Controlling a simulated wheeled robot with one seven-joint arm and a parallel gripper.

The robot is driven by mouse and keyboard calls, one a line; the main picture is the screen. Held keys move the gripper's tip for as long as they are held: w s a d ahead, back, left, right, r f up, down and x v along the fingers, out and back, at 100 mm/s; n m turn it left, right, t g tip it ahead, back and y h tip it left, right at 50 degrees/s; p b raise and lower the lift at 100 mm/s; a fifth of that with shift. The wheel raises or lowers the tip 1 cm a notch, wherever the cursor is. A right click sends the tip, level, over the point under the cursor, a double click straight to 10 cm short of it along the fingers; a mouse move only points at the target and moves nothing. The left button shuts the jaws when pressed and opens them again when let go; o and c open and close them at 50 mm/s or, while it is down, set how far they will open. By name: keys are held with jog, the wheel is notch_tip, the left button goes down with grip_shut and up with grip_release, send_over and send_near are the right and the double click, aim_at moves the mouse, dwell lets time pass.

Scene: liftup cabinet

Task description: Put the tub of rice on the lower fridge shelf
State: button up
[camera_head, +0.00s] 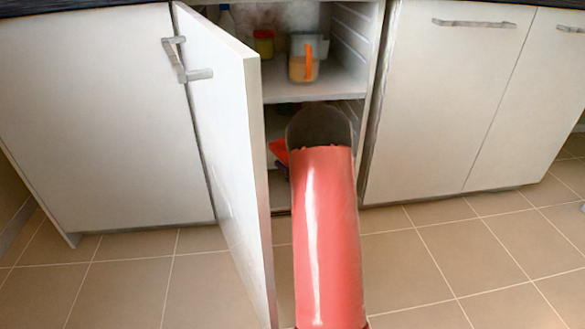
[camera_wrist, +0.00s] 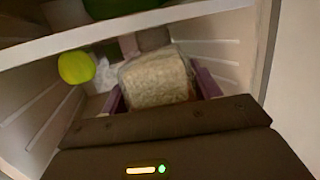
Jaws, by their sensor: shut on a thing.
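The tub of rice (camera_wrist: 155,77) shows in the wrist view as a clear tub with pale grains. It sits between the two purple fingers of my gripper (camera_wrist: 160,90), which is shut on it. The tub is inside the fridge, below the upper shelf (camera_wrist: 130,26). I cannot tell whether its underside touches the lower shelf.
The fridge door (camera_head: 225,150) stands open left of my arm. The upper shelf (camera_head: 330,86) holds an orange jug (camera_head: 304,66) and a yellow tub (camera_head: 264,45). A yellow-green round thing (camera_wrist: 76,67) is left of the tub in the wrist view. The fridge's ribbed side wall (camera_wrist: 225,55) is close on the right.

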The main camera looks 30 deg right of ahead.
jog(key=w+d, duration=0.2)
jog(key=w, duration=0.3)
jog(key=w+d+f, duration=0.1)
jog(key=w+d, duration=0.2)
jog(key=w, duration=0.2)
jog(key=w+d, duration=0.2)
jog(key=w, duration=0.3)
jog(key=shift+w+d+f, duration=0.1)
jog(key=shift+d+f, duration=0.1)
jog(key=shift+f, duration=0.5)
dwell(0.4)
jog(key=o, duration=1.6)
jog(key=shift+f, duration=0.15)
jog(key=shift+s+a+r, duration=0.1)
jog(key=shift+s+r, duration=0.35)
jog(key=shift+s, duration=1.85)
jog(key=shift+s+r, duration=0.5)
jog(key=shift+s, duration=1.8)
jog(key=shift+s+a+r, duration=0.1)
jog(key=shift+s+r, duration=0.35)
jog(key=shift+s, duration=1.85)
